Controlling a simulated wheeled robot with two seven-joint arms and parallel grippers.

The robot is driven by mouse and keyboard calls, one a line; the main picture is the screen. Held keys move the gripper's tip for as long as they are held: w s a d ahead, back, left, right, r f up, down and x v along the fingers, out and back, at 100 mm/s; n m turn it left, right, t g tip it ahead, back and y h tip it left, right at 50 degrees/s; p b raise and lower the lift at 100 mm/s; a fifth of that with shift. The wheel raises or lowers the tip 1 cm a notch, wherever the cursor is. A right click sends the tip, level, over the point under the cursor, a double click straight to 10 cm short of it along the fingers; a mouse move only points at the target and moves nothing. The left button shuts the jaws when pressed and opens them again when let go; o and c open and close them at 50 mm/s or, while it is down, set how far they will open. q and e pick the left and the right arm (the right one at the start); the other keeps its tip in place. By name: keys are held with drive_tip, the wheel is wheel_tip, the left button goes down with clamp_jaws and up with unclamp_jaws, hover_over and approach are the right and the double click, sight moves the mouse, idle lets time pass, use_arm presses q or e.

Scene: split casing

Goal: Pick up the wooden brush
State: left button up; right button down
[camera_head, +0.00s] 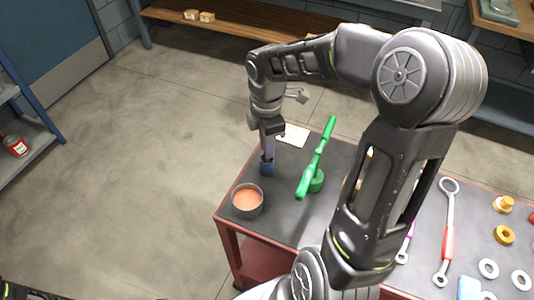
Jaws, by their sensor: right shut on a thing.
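My right gripper (267,158) points down over the far left part of the dark table top (285,222), behind a round tin with orange-brown content (248,201). I cannot tell whether this is the wooden brush, and I make out no brush clearly elsewhere. Pale brown bits show beside and through my right arm, too hidden to name.
A green long-handled tool (318,157) lies right of the gripper, by a white sheet (293,135). A red-handled wrench (448,235), rings (488,268) and brass-coloured parts (504,235) lie at the right. My right arm covers the table's middle. Floor is clear at left.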

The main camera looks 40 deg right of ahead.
drive_tip(key=shift+r, duration=0.1)
idle(0.3)
wheel_tip(320, 180, up, 10)
drive_tip(key=shift+f+b, duration=0.1)
drive_tip(key=shift+b, duration=0.25)
idle(2.2)
